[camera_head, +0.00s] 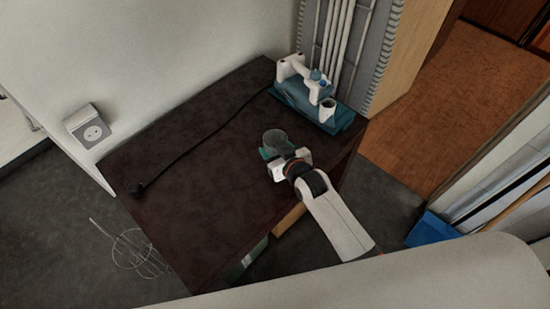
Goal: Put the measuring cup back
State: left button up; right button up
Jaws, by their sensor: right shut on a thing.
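A small clear grey measuring cup (275,138) is at the right side of the dark table top, at the tip of my right gripper (277,158). My right gripper is shut on the cup; its fingers partly hide the cup's lower part, and I cannot tell whether the cup touches the table. A blue and white device (311,95) with a white spout-like part stands at the table's back right corner, behind the cup. My left gripper is not in view.
The dark table (200,180) is mostly clear. A black cord (205,137) runs across it from the device to a plug (137,188) near the left edge. A wall socket (88,128) is at left. A wire whisk-like object (138,254) lies on the floor.

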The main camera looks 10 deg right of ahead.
jog(key=shift+f, duration=1.95)
jog(key=shift+f, duration=0.1)
jog(key=o, duration=1.1)
jog(key=v, duration=1.2)
jog(key=shift+s, duration=0.1)
